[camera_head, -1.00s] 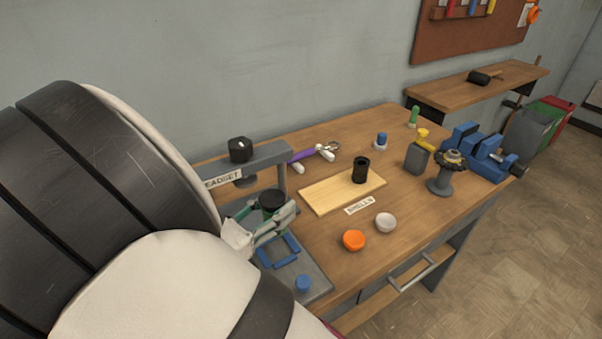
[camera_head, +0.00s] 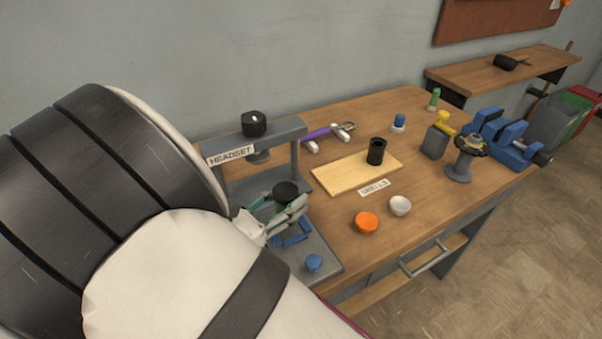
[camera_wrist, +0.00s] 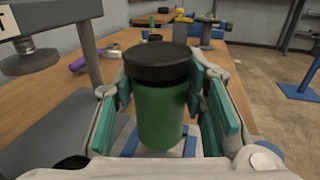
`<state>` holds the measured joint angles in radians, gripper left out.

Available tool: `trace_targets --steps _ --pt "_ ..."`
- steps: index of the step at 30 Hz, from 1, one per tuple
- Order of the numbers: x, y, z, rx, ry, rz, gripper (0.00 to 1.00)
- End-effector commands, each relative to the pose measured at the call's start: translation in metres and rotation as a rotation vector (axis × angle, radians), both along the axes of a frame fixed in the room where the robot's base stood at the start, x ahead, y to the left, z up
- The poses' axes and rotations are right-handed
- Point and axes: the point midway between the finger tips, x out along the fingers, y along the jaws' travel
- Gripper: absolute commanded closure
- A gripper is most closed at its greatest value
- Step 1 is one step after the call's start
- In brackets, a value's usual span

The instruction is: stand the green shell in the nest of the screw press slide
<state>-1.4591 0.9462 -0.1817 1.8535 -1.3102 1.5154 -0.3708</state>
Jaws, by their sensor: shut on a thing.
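My gripper (camera_head: 276,222) is shut on the green shell, which stands upright with a black cap (camera_head: 286,192) on top. In the wrist view the shell (camera_wrist: 160,118) sits between both green finger pads (camera_wrist: 222,108). The nest is a blue square frame (camera_head: 294,239) on the grey slide (camera_head: 318,280) of the screw press. In the head view the gripper overlaps the nest's far left part. In the wrist view blue nest edges (camera_wrist: 190,147) show beside the shell's foot.
The press frame (camera_head: 290,127), labelled HEADSET, stands behind my gripper, its screw head left of the shell in the wrist view. A blue knob (camera_head: 314,263) is at the slide's near end. A wooden board (camera_head: 340,174) with a black cylinder (camera_head: 376,151) lies right.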

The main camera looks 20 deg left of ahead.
Motion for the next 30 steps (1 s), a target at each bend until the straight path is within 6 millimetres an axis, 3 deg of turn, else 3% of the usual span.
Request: trace_targets --steps 8,30 --pt "0.0 0.0 -0.014 0.0 -0.001 0.0 1.0" --pt "0.0 0.0 -0.014 0.0 -0.001 0.0 1.0"
